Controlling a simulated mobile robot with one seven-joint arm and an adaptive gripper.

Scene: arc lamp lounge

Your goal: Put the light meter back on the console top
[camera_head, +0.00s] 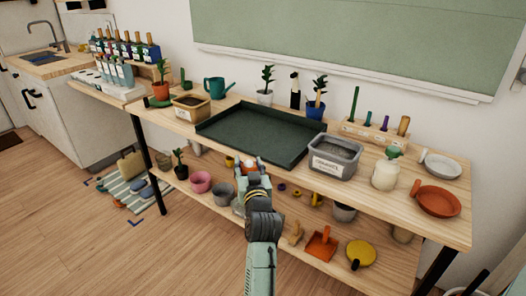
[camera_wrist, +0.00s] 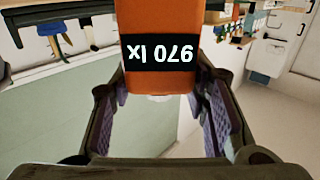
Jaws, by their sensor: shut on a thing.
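The light meter is an orange block with a black band reading "970 lx", upside down in the wrist view (camera_wrist: 160,52). My gripper (camera_wrist: 160,110) has a purple-padded finger on each side of it and is shut on it. The long wooden bench top (camera_head: 350,193) looks like the console top. My arm hides part of its front edge; the gap between meter and wood cannot be told.
A dark green tray (camera_head: 255,135) fills the top's middle. A grey bin (camera_head: 334,158), white jar (camera_head: 385,175) and terracotta dish (camera_head: 435,201) stand to its right. Potted plants line the back. The lower shelf holds several pots and an orange dustpan (camera_head: 321,243). Bare wood runs along the front.

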